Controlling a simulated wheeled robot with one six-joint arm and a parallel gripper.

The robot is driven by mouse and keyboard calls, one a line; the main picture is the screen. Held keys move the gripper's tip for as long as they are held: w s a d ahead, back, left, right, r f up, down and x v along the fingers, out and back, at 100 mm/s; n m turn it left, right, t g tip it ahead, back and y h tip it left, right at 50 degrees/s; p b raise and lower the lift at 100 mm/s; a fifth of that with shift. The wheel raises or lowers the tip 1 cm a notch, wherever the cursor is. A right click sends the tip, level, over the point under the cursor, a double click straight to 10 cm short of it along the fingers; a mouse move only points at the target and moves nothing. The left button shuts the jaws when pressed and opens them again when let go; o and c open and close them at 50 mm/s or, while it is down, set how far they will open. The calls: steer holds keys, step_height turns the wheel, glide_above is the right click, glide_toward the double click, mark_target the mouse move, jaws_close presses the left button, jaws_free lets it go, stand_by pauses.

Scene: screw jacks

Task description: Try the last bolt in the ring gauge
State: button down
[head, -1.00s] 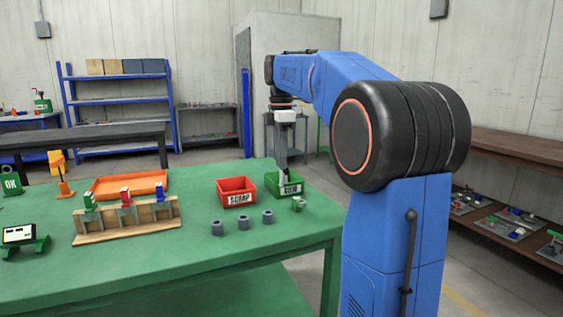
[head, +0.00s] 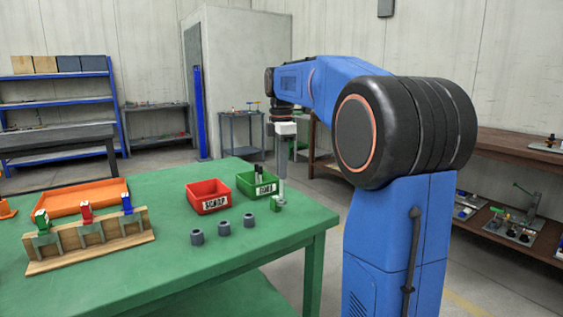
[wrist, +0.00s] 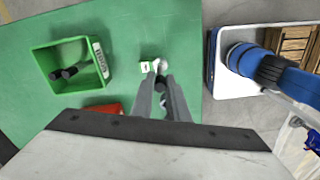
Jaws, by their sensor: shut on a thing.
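The ring gauge (head: 276,204) is a small green block with a pale ring, near the right edge of the green table. In the wrist view the gauge (wrist: 146,68) sits just beyond my fingertips. My gripper (head: 282,190) points down right at the gauge, with its fingers close together. In the wrist view my gripper (wrist: 161,82) is shut on a small grey bolt (wrist: 161,78), mostly hidden by the fingers. Whether the bolt is inside the ring or above it, I cannot tell. Dark bolts (wrist: 62,73) stand or lean in the green bin (wrist: 88,84).
A red scrap bin (head: 209,203) stands left of the green bin. Several grey hex pieces, such as this one (head: 224,228), stand in front. A wooden rack (head: 95,247) with coloured clamps and an orange tray (head: 75,200) are farther left. The table's right edge is close.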

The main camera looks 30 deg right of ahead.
steer(key=shift+f, duration=1)
steer(key=shift+r, duration=0.1)
stand_by(0.7)
steer(key=shift+r, duration=1.85)
